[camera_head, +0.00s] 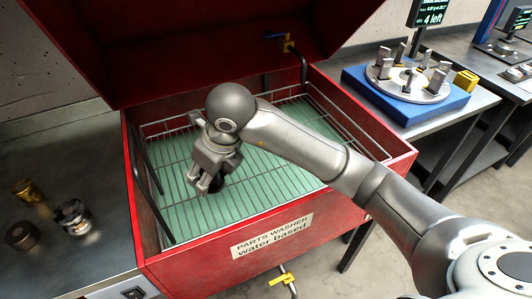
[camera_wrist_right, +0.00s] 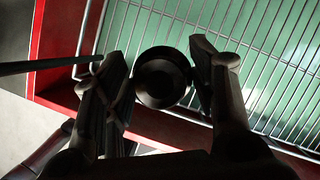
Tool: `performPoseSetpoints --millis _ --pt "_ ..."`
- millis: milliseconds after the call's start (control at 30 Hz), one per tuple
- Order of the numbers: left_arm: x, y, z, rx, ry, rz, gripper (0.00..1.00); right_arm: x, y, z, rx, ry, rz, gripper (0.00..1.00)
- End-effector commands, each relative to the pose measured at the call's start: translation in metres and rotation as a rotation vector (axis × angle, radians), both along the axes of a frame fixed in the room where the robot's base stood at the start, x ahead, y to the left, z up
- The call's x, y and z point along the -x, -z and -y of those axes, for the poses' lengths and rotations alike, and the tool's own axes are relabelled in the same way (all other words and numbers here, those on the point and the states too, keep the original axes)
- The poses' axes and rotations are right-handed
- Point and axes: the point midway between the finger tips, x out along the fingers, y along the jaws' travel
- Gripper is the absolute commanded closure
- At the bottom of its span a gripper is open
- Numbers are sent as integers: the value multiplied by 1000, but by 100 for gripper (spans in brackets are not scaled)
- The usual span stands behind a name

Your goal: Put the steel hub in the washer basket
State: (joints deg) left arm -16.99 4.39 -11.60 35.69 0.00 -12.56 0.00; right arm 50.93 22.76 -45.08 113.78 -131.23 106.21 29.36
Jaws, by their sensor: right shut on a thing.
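My right gripper (camera_head: 212,186) hangs over the washer basket (camera_head: 170,130), a wire-grid basket above a green floor inside the red parts washer. It is shut on a dark round part, which I take for the steel hub (camera_head: 217,182). In the right wrist view, this steel hub (camera_wrist_right: 163,80) appears end-on between the fingers of my right gripper (camera_wrist_right: 160,85), with a dark centre. Its colour is hard to tell in the shadow. I cannot tell whether it touches the grid. My left gripper is not in view.
The red washer's walls (camera_head: 290,238) surround the basket, and its raised lid (camera_head: 200,40) stands behind. On the left bench are a brass part (camera_head: 26,191), a shiny metal part (camera_head: 73,217) and a dull round part (camera_head: 22,235). A blue fixture (camera_head: 405,98) stands on the right bench.

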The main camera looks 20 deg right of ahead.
Motion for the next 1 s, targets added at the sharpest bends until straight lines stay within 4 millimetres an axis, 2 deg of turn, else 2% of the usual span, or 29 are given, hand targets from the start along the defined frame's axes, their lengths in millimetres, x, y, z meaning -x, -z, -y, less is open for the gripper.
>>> performPoseSetpoints --millis 167,533,600,800,1000 --pt "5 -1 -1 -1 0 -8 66 -8 3 6 0 60 -1 82" --pt "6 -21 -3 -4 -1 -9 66 -60 40 74 1 63 -5 82" --pt "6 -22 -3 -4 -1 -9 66 -66 57 82 0 60 -8 82" --pt "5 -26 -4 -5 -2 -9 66 -81 84 99 -1 58 -3 82" --pt "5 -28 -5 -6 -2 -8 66 -88 97 108 0 58 -2 82"
